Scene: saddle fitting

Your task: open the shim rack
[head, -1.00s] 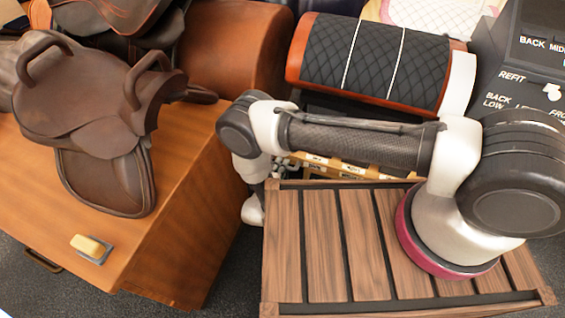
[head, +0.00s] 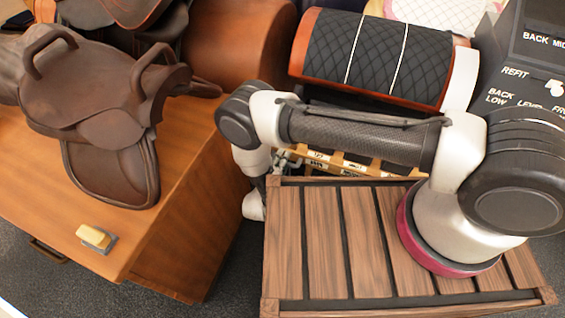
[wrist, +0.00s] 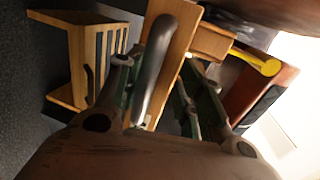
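The shim rack (head: 345,164) shows in the head view as a light wooden strip with small white labels, behind the slatted deck and partly covered by my arm. In the wrist view, a light wooden box with dark slots (wrist: 97,62) stands at the left; I cannot tell whether it is part of the rack. A thick dark grey curved handle (wrist: 153,62) runs in front of a wooden board (wrist: 178,48). My gripper (wrist: 160,95) has its fingers apart, with the handle between them in the picture, closer to the left finger. Contact is unclear.
The slatted wooden deck (head: 325,235) lies under my arm. A brown saddle (head: 95,95) sits on the wooden cabinet (head: 185,220) at left, near a yellow-topped block (head: 95,235). A quilted black pad (head: 375,55) is behind. A yellow object (wrist: 257,62) shows at the wrist view's right.

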